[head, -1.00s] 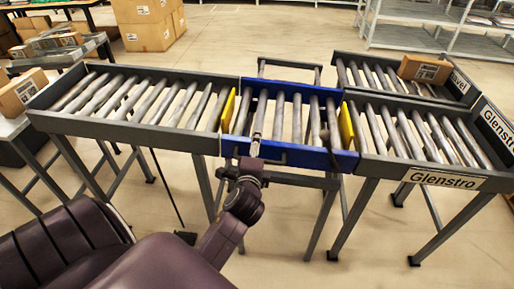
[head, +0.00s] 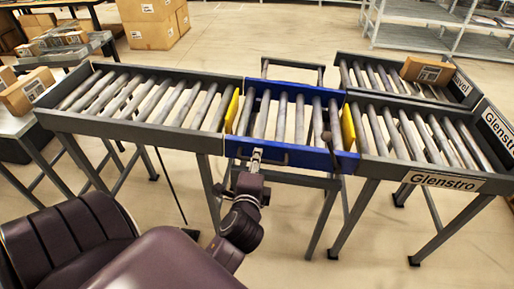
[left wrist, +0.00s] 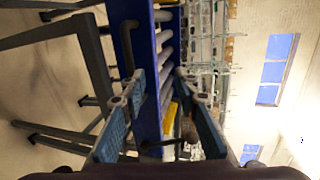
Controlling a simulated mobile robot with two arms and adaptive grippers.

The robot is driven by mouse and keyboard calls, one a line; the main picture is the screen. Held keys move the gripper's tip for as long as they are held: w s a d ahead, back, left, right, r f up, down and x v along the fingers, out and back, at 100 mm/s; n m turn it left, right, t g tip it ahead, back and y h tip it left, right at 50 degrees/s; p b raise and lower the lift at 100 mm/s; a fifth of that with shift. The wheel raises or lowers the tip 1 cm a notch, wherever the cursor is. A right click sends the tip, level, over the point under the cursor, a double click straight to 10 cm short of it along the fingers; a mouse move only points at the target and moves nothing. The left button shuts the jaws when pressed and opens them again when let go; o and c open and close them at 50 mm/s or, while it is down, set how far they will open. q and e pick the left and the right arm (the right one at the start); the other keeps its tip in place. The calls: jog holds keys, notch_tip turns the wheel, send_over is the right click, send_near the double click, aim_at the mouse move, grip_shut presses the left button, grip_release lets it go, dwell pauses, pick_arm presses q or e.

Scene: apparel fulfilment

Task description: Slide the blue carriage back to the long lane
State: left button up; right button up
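The blue carriage (head: 292,157) with grey rollers sits between the long roller lane (head: 130,128) on the left and the front right lane labelled Glenstro (head: 420,160). Yellow plates (head: 232,110) (head: 348,127) stand at its two sides. A dark handle shows on its front face. My left gripper (head: 256,155) is at that front face, left of centre. In the left wrist view the left gripper's (left wrist: 168,88) fingers are apart, with the blue panel (left wrist: 145,60) beyond and partly between them. I cannot tell whether they touch it. My right gripper is not in view.
A rail frame (head: 292,64) extends behind the carriage. A shorter back right lane (head: 385,75) carries a brown box (head: 427,70). Boxes (head: 28,92) sit on a side table at the left. Stand legs (head: 325,222) rise below the carriage. The floor in front is open.

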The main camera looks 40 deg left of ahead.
pick_arm(q)
jog(key=shift+s+d+r, duration=0.2)
jog(key=shift+s+d, duration=0.15)
jog(key=shift+s, duration=0.25)
jog(key=shift+p, duration=0.3)
